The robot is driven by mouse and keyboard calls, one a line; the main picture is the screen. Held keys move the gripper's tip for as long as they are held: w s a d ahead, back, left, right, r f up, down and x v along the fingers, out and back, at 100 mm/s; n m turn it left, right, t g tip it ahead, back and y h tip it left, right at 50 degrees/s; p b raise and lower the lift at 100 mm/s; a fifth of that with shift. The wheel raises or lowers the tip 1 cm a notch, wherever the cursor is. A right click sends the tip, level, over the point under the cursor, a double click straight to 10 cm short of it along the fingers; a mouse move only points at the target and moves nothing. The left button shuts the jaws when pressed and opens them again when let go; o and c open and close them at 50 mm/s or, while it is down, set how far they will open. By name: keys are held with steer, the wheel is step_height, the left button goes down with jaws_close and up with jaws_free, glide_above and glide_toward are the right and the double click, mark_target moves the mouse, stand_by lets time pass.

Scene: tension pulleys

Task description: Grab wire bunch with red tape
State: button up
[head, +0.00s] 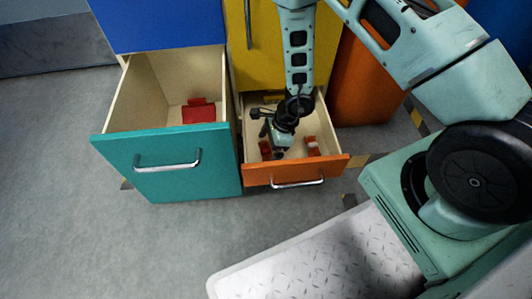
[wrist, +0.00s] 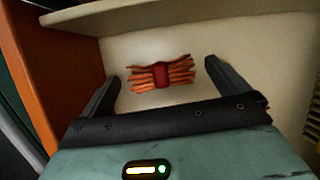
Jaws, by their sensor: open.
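The wire bunch (wrist: 161,76) is a bundle of orange wires with red tape around its middle, lying on the pale drawer floor. In the wrist view it shows between the two dark fingertips of my gripper (wrist: 162,72), with a gap at each side. My gripper is open and empty. In the head view my gripper (head: 279,148) points down inside the open orange drawer (head: 296,172). A small red-orange bundle (head: 265,149) lies left of it there, and another with a whitish middle (head: 312,146) lies right. I cannot tell how high the fingertips are above the floor.
The drawer's walls close in around my gripper; a pale side wall (wrist: 200,18) and an orange panel (wrist: 62,75) show in the wrist view. Left of it, an open teal drawer (head: 165,165) holds a red object (head: 198,111). The grey floor in front is clear.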

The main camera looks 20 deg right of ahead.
steer(key=c, duration=0.9)
steer(key=shift+r, duration=0.1)
steer(key=shift+c, duration=0.2)
